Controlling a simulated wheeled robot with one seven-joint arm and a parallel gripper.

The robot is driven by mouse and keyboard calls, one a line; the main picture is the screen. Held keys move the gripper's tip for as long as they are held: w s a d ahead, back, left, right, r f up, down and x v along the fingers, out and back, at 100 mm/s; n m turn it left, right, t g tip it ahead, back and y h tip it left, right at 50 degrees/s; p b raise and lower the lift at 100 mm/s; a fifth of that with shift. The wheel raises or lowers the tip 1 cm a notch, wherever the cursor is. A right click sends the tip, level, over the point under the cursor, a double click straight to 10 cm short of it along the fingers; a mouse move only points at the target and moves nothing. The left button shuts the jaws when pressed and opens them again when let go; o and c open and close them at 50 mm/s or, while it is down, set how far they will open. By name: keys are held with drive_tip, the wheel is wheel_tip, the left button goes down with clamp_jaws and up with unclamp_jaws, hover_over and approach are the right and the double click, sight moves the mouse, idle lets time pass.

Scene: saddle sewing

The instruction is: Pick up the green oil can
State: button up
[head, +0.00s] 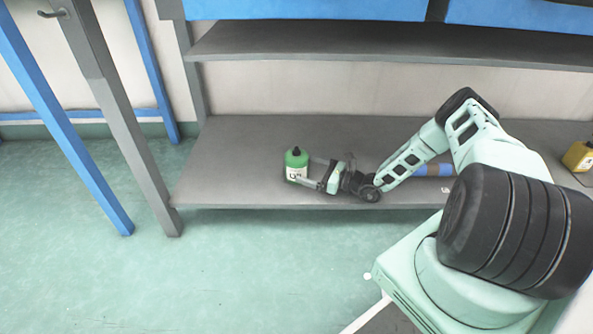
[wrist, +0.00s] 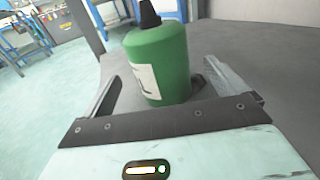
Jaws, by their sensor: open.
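The green oil can (head: 297,160) stands upright on the lower grey shelf, near its left end. It has a black cap and a white label. In the wrist view the can (wrist: 172,52) stands between the two fingers of my gripper (wrist: 178,92), which are spread with visible room on both sides. My gripper (head: 310,172) reaches in low from the right along the shelf in the head view.
The lower grey shelf (head: 240,140) is mostly bare around the can. An upper shelf (head: 330,43) runs above it. A yellow container (head: 579,155) stands at the far right. A blue cylinder (head: 433,170) lies behind my arm. Grey and blue posts (head: 125,120) stand at left.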

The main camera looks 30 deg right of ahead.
sight(298, 166)
drive_tip(key=b+x, duration=0.3)
drive_tip(key=x, duration=0.1)
drive_tip(key=shift+w+a+f+b, duration=0.1)
drive_tip(key=shift+w+a+b, duration=0.05)
drive_tip(key=shift+w+b, duration=0.15)
drive_tip(key=shift+w+a+r, duration=0.15)
drive_tip(key=shift+w+r, duration=0.05)
drive_tip(key=shift+w, duration=0.05)
drive_tip(key=c, duration=1.4)
drive_tip(key=shift+r, duration=0.2)
